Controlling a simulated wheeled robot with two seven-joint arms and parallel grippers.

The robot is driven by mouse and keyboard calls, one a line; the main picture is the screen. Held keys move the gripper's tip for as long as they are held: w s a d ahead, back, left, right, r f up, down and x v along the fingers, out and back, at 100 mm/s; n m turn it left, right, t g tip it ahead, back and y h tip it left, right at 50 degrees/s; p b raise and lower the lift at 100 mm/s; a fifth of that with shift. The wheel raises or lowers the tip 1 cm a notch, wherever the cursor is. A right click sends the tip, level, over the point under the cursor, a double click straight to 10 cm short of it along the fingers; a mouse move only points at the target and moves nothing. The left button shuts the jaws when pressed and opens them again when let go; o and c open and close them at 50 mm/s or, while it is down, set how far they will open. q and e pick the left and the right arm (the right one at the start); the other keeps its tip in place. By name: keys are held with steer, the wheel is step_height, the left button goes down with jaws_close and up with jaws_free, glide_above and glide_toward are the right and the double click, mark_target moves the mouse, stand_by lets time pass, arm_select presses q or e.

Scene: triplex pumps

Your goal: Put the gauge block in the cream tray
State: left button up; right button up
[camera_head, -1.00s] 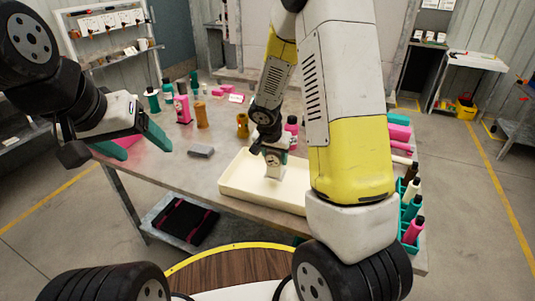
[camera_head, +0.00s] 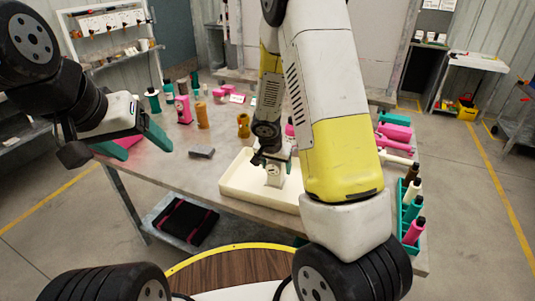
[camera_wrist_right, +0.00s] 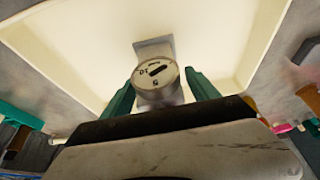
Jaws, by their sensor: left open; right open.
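The gauge block (camera_head: 275,175) is a pale grey block with a round, marked cylindrical face. It stands in the cream tray (camera_head: 234,190), and in the right wrist view its round face (camera_wrist_right: 157,75) and a flat grey plate behind it show inside the tray (camera_wrist_right: 90,50). My right gripper (camera_wrist_right: 160,88) is open, with its green fingers on either side of the block and gaps visible beside it. In the head view my right gripper (camera_head: 274,156) is just above the block. My left gripper (camera_head: 140,139) is open and empty over the table's left side.
A flat grey block (camera_head: 201,152) lies on the table left of the tray. A green rack (camera_head: 408,207) with several bottles is at the right edge. My right arm hides the tray's right part.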

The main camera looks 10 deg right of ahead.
steer(key=s+r+n+y, duration=0.1)
steer(key=s+r, duration=0.4)
steer(key=r, duration=0.3)
steer(key=s+r+n+t, duration=0.1)
steer(key=s+r, duration=0.4)
steer(key=r, duration=0.3)
steer(key=s+r+n+y, duration=0.1)
steer(key=s+r, duration=0.3)
steer(key=r, duration=0.3)
steer(key=s+a+r+n+t+y, duration=0.1)
steer(key=s+a+r+n+y, duration=0.1)
steer(key=s+r, duration=0.4)
steer(key=s+n, duration=0.1)
steer(key=s, duration=0.3)
steer(key=shift+s+a+n, duration=0.15)
steer(key=shift+n, duration=0.25)
